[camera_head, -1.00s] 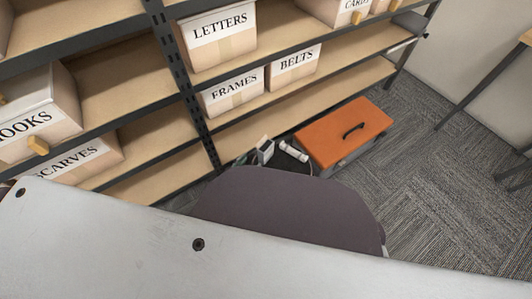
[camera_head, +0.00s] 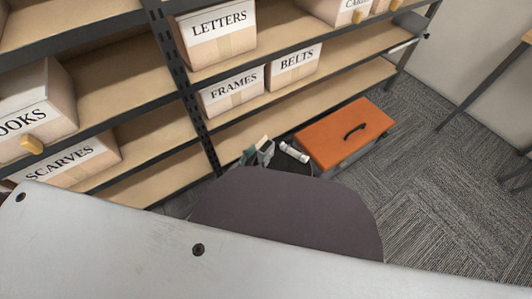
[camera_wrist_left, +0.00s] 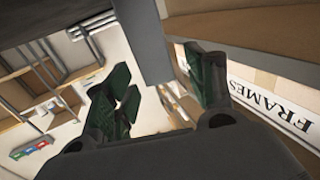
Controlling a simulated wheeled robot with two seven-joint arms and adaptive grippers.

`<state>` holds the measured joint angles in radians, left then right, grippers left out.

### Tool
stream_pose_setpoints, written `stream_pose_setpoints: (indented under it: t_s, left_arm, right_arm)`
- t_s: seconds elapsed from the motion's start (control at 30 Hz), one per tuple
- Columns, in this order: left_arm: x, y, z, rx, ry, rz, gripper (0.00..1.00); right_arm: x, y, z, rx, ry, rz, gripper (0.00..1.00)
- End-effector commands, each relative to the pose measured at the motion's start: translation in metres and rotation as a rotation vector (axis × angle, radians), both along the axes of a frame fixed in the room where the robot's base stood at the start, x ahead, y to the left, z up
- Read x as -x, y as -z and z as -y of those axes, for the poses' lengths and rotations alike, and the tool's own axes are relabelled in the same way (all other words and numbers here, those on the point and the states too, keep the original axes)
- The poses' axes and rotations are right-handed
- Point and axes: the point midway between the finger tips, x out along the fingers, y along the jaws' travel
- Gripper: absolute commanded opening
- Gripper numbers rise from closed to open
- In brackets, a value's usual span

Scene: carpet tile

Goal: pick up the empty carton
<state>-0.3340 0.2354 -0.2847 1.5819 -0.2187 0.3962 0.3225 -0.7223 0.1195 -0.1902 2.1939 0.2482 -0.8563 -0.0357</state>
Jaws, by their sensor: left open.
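My left gripper (camera_head: 257,154) shows just beyond the dark grey rounded part of my own body. Its two green-padded fingers are apart, with no object seen between them. In the left wrist view the same gripper (camera_wrist_left: 163,92) is open, one finger near the box labelled FRAMES (camera_wrist_left: 268,104). No carton shows clearly in either view. My right gripper is out of view.
Shelves (camera_head: 290,110) hold boxes labelled LETTERS (camera_head: 218,38), FRAMES (camera_head: 232,92), BELTS (camera_head: 293,69) and SCARVES (camera_head: 72,163). A dark upright (camera_head: 181,85) stands close to the left gripper. The orange-lidded box (camera_head: 325,132) stands on carpet at the right. Carpet (camera_head: 430,190) beyond it is clear.

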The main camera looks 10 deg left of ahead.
Motion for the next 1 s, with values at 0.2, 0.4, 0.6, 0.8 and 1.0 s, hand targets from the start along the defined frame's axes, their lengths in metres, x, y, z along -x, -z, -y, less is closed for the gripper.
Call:
stream_pose_setpoints:
  t_s: [0.2,0.4,0.6,0.8,1.0]
  left_arm:
    - [-0.007,0.002,0.004,0.000,0.000,0.001,0.55]
    - [-0.019,0.003,0.010,0.000,0.001,0.002,0.55]
    - [-0.034,0.004,0.017,0.001,0.001,0.002,0.55]
    - [-0.045,0.004,0.022,0.000,0.001,0.000,0.55]
    - [-0.046,0.003,0.023,0.001,0.001,0.000,0.55]
  right_arm:
    - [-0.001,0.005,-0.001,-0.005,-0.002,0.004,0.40]
    - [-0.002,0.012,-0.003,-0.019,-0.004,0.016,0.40]
    - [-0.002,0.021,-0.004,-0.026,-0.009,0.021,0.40]
    - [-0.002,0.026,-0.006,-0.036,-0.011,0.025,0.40]
    - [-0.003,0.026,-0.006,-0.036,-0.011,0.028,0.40]
